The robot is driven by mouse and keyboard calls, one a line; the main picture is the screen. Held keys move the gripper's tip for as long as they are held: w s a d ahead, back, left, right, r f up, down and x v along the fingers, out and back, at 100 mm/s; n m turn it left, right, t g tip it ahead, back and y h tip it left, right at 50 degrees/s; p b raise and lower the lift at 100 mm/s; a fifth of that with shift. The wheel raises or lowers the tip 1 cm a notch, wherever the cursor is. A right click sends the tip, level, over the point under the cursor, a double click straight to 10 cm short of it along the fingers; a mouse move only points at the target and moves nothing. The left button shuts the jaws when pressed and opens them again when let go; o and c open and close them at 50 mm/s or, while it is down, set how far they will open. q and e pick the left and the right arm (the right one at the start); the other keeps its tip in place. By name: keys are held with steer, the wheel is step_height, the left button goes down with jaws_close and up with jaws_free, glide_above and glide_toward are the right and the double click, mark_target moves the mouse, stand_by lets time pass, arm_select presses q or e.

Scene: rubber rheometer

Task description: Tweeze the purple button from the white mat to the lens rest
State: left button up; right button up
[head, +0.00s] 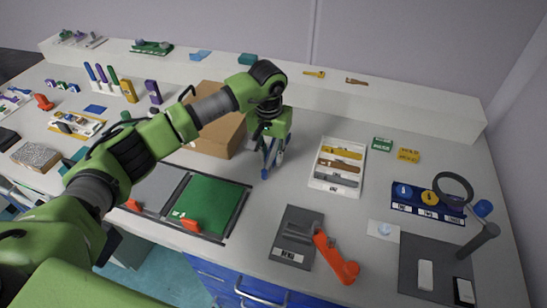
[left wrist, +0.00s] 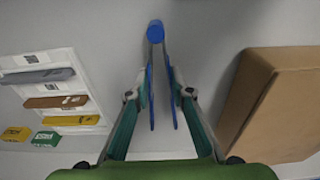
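My left gripper (head: 268,146) points down at the bench right of the cardboard box. Its fingers (left wrist: 161,96) are closed around a pair of blue tweezers (left wrist: 154,34). The tweezers (head: 265,173) also show below the gripper in the head view, upright; whether they touch the bench I cannot tell. A white square (head: 373,233), apparently the white mat, lies at the front right with a pale round piece (head: 384,229) on it. I cannot make out a purple button there. I cannot tell which thing is the lens rest. My right gripper is not in view.
The cardboard box (head: 218,137) stands close left of the gripper. A white tray of tools (head: 316,184) is to its right. A magnifier (head: 453,188) on a stand (head: 478,240) overhangs a blue rack (head: 404,208). A grey block (head: 300,222) and orange handle (head: 338,262) lie in front.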

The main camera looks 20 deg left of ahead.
arm_select(q)
step_height(320, 180, up, 11)
steer(key=p, duration=0.4)
steer(key=shift+f, duration=0.15)
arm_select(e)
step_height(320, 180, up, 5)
